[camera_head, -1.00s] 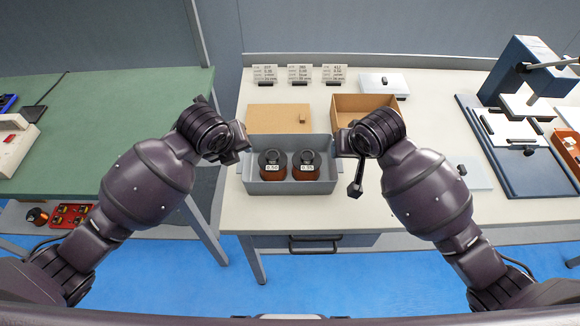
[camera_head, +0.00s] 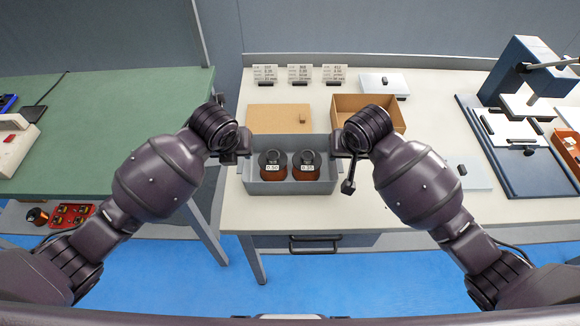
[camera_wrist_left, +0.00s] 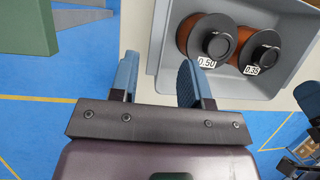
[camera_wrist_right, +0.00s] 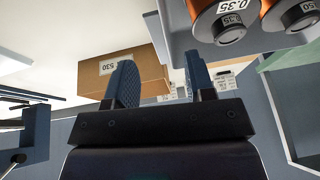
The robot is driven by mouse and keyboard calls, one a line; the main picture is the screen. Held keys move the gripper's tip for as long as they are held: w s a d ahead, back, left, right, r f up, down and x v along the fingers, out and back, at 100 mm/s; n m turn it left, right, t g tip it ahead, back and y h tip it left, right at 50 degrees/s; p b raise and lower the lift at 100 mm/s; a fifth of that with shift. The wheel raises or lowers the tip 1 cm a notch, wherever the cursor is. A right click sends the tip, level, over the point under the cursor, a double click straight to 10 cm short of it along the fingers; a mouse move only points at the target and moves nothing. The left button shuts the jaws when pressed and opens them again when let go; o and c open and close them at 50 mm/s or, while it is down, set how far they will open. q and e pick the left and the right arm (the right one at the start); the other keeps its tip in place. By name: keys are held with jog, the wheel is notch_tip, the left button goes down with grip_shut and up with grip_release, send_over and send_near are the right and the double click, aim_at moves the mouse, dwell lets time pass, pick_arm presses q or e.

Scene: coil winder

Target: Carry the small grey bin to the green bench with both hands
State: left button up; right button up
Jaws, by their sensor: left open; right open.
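The small grey bin (camera_head: 290,186) stands on the light-topped bench near its front edge. It holds two copper-coloured spools with black tops, labelled 0.50 (camera_head: 272,166) and 0.35 (camera_head: 307,166). My left gripper (camera_head: 243,155) is open at the bin's left end. In the left wrist view the fingers (camera_wrist_left: 158,75) are apart, the right one close to the bin wall (camera_wrist_left: 160,40). My right gripper (camera_head: 338,150) is open at the bin's right end. In the right wrist view its fingers (camera_wrist_right: 160,80) are apart, beside the bin (camera_wrist_right: 180,30). The green bench (camera_head: 100,120) is at the left.
A cardboard box (camera_head: 370,103) and a brown lid (camera_head: 279,118) lie behind the bin. Label cards (camera_head: 299,74) stand at the back. A blue press (camera_head: 520,110) is at the right. A gap separates the two benches. The green bench's right part is clear.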

aim_at(243, 159)
pick_arm(q)
jog(key=x, duration=0.7)
jog(key=shift+f, duration=0.15)
pick_arm(e)
jog(key=x, duration=0.7)
jog(key=shift+f, duration=0.15)
pick_arm(q)
grip_shut()
pick_arm(e)
grip_shut()
pick_arm(q)
jog(key=shift+d, duration=0.1)
pick_arm(e)
jog(key=shift+a, duration=0.1)
